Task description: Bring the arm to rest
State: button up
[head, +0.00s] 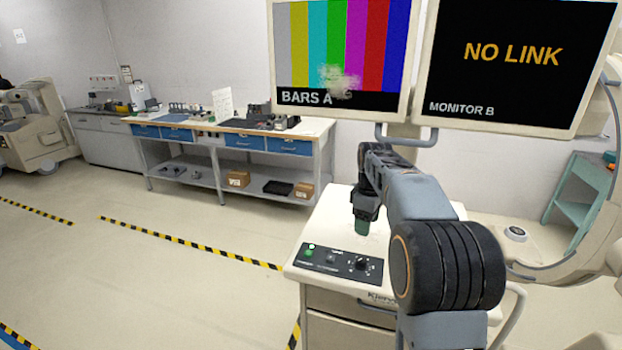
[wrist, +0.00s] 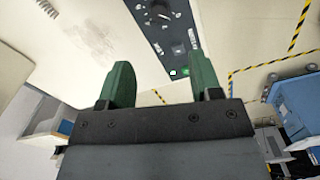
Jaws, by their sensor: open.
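My arm reaches forward from the lower right of the head view and bends down over the white top of a cart (head: 330,228). My gripper (head: 361,226) points down above that top, near its control panel. In the wrist view my gripper (wrist: 162,82) shows two green fingers spread well apart with nothing between them. Beyond the fingers is the cart's black control panel (wrist: 160,38) with knobs and a lit green button. Whether the fingertips touch the cart top cannot be told.
Two monitors, one with colour bars (head: 345,45) and one reading NO LINK (head: 515,60), stand above the cart. A workbench (head: 225,128) with blue drawers is at the back left. A curved white machine (head: 590,235) is at the right. Open floor (head: 150,280) lies left.

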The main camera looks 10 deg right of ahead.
jog(key=f+m, duration=0.2)
jog(key=s+f+m, duration=0.1)
jog(key=m, duration=0.1)
jog(key=shift+a+f, duration=0.15)
jog(key=shift+f, duration=0.2)
jog(key=s+a+m+t, duration=0.1)
jog(key=s+a, duration=0.2)
jog(key=s, duration=0.4)
jog(key=s+a+m+t, duration=0.1)
jog(key=s+a+m, duration=0.1)
jog(key=s, duration=0.5)
jog(key=s+a+f+m+t, duration=0.1)
jog(key=s+a+m+t, duration=0.1)
jog(key=s+a, duration=0.3)
jog(key=shift+s, duration=1)
jog(key=shift+f, duration=0.1)
